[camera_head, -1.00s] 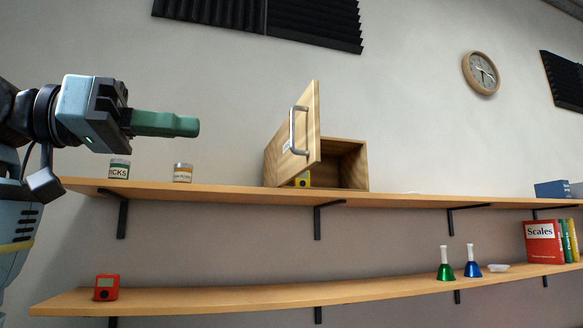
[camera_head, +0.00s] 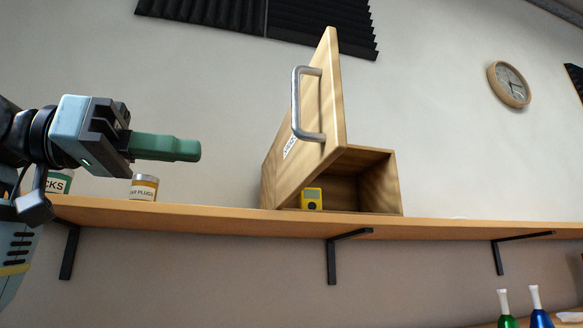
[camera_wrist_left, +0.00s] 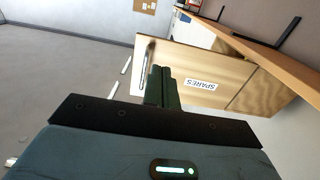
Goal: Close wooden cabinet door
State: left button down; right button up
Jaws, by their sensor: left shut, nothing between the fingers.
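The wooden cabinet (camera_head: 376,160) stands on the upper wall shelf. Its door (camera_head: 334,100) is swung open toward me and shows nearly edge-on, with a metal bar handle (camera_head: 297,105). A yellow device (camera_head: 311,198) sits inside near the opening. My left gripper (camera_head: 198,150) has green fingers, is shut and empty, and is left of the door, apart from it in the head view. In the left wrist view the shut fingertips (camera_wrist_left: 162,72) overlap the door face (camera_wrist_left: 215,70), which bears a "SPARES" label; I cannot tell the gap there. My right gripper is not in view.
The upper shelf (camera_head: 230,217) holds an "EAR PLUGS" jar (camera_head: 144,187) and a green-labelled jar (camera_head: 58,181) near my left arm. Green and blue handbells (camera_head: 507,312) stand at the lower right. The shelf right of the cabinet is mostly clear.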

pick_arm(q)
jog(key=p, duration=0.1)
send_near(319, 164)
jog(key=x, duration=0.6)
jog(key=shift+s, duration=0.1)
jog(key=shift+d, duration=0.4)
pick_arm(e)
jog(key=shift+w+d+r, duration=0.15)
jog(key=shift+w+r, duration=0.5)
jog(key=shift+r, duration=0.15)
